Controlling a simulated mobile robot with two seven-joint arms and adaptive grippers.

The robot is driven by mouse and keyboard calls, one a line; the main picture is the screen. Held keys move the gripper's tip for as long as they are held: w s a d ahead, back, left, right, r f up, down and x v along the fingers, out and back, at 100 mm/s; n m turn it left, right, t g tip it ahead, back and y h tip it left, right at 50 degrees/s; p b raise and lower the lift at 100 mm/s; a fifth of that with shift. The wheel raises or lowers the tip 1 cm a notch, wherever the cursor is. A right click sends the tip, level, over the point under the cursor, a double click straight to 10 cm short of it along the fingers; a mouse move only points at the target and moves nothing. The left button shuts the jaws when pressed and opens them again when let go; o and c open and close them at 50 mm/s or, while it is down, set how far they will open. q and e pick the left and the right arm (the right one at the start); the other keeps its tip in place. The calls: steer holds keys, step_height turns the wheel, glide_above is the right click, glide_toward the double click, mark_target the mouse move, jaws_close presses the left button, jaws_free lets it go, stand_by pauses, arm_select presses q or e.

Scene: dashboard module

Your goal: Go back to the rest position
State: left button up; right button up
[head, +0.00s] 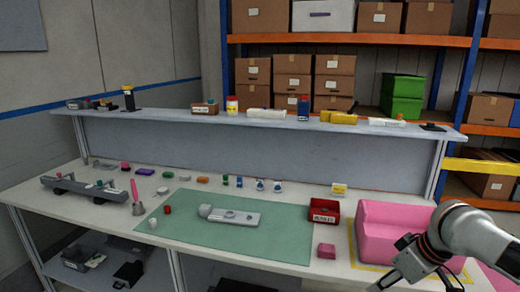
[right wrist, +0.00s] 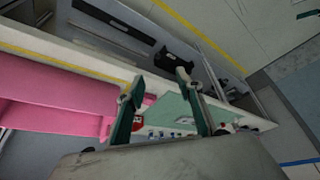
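My right gripper (right wrist: 158,82) shows in the right wrist view with its two dark green fingers apart and nothing between them. In the head view my right arm comes in at the lower right, in front of the pink block (head: 382,222), and its gripper is partly cut off by the bottom edge. My left gripper is in neither view. A light grey module (head: 238,217) lies on the green mat (head: 185,237) on the workbench, apart from my right arm.
A red bin (head: 323,211) and a small pink block (head: 326,251) are right of the mat. A grey fixture (head: 80,188) stands at the left. Several small parts line the bench below a raised shelf (head: 270,122). Boxes fill the rack (head: 370,39) behind.

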steer(key=a+f+t+y, duration=0.3)
steer(key=a+f, duration=1)
steer(key=f, duration=0.3)
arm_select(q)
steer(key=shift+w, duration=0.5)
arm_select(e)
steer(key=s+d+f+m+t+h, duration=0.1)
steer(key=s+d+f, duration=0.1)
steer(key=s+f, duration=0.5)
steer(key=s+d+f+m+t+h, duration=0.1)
steer(key=s+d+f+t+h, duration=0.1)
steer(key=s+f, duration=0.6)
steer(key=s+d, duration=0.1)
steer(key=s, duration=0.2)
steer(key=shift+s+d+h, duration=0.25)
steer(key=shift+s+h, duration=0.05)
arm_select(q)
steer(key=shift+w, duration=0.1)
